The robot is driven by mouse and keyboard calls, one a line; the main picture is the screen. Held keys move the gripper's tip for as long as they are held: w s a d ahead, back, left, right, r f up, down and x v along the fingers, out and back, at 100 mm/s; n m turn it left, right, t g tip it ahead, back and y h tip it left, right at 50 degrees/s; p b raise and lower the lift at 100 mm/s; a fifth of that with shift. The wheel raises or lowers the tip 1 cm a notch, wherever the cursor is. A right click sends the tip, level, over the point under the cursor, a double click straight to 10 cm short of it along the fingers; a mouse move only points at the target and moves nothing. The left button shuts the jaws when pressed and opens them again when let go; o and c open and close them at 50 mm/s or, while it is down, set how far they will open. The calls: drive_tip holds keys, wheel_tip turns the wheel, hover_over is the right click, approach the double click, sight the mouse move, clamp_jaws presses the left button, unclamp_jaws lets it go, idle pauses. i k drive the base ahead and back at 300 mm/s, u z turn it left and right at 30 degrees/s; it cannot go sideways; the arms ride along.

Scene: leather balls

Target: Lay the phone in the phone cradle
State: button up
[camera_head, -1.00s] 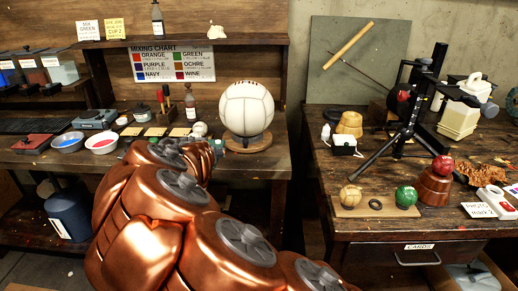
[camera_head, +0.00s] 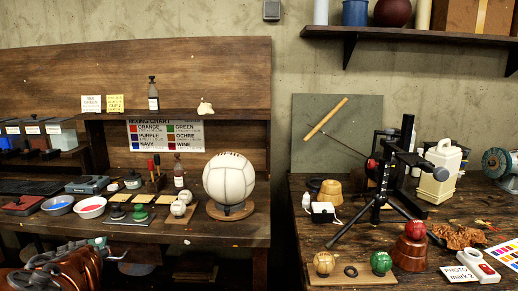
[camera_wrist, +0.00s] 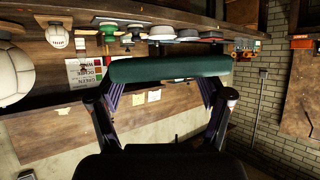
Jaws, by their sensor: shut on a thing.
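My gripper (camera_wrist: 165,98) is shut on a dark green slab-like thing, which I take to be the phone (camera_wrist: 168,67). It lies crosswise between the two fingers in the wrist view. In the head view my copper arm is at the lower left, low in front of the left bench, and a bit of teal (camera_head: 75,247) shows there. The gripper is mostly hidden in that view. A black tripod stand (camera_head: 378,190) with an angled arm stands on the right bench. It may hold the phone cradle, but I cannot make the cradle out for sure.
A white ball (camera_head: 229,180) sits on a round wooden stand on the left bench, near paint bowls (camera_head: 91,208) and small pads. Small balls (camera_head: 381,262), a red ball on a copper-coloured pot (camera_head: 410,250) and a power strip (camera_head: 478,266) crowd the right bench. A gap separates the benches.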

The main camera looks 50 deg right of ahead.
sight(406, 160)
drive_tip(key=k, duration=0.75)
drive_tip(key=z, duration=0.7)
drive_tip(key=i, duration=0.5)
drive_tip(key=u, duration=0.05)
